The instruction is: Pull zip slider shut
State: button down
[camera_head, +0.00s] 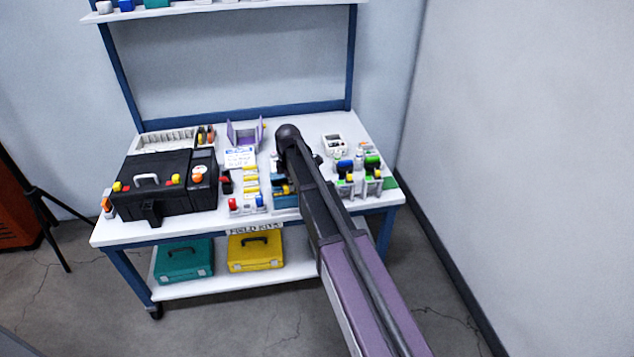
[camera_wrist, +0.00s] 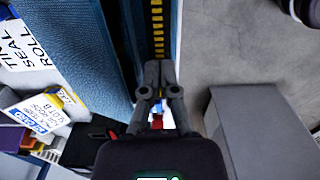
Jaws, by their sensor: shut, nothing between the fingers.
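A blue fabric pouch (camera_wrist: 80,45) fills the upper left of the wrist view. A dark strip with a row of yellow zip teeth (camera_wrist: 158,25) runs along its right side and down to my fingertips. My gripper (camera_wrist: 159,72) is shut and empty, its two fingers together at the lower end of the visible teeth. I cannot make out the zip slider; the fingers may hide it. In the head view, a blue item with yellow on it (camera_head: 284,200), probably the pouch, is partly covered by my arm. My fingers are hidden there.
A black toolbox (camera_head: 140,187) stands left on the white table (camera_head: 240,222). Small bottles (camera_head: 372,162) in a rack stand right of my arm. A grey block (camera_wrist: 250,125) is at right.

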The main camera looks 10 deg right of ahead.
aim_at(283, 193)
jog(key=shift+a, duration=1.5)
jog(key=shift+d, duration=0.45)
notch_tip(283, 193, up, 7)
jog(key=p, duration=0.7)
dwell(0.6)
